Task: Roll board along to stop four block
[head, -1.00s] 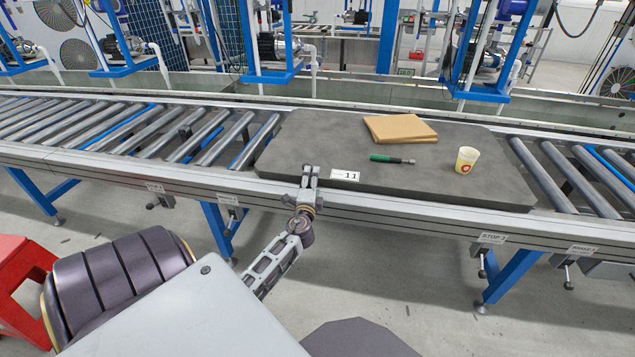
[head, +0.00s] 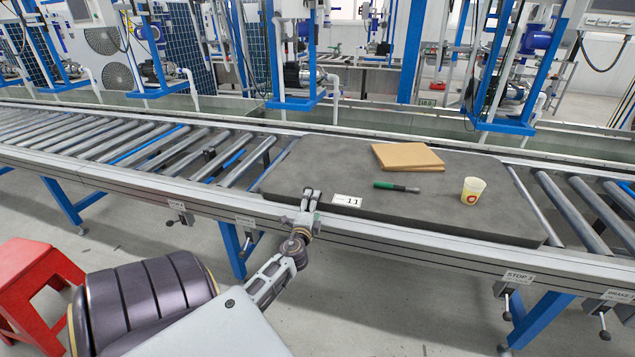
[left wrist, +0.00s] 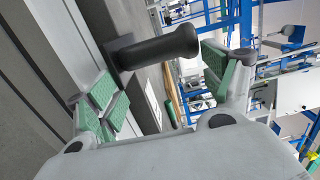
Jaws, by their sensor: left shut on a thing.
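The dark grey board (head: 440,222) lies flat on the roller conveyor and carries a plate marked 11 (head: 347,201) at its front edge. My left gripper (head: 311,197) is at the board's front edge, just left of that plate. The handle is mostly hidden by the fingers in the head view. A tag reading STOP 3 (head: 519,276) is on the front rail near the board's right end. My right gripper is out of view.
On the board lie a cardboard piece (head: 408,155), a green-handled tool (head: 395,187) and a paper cup (head: 473,190). Bare rollers (head: 140,140) run left of the board. More small tags (head: 245,220) with levers hang there, unreadable. A red stool (head: 35,290) stands at lower left.

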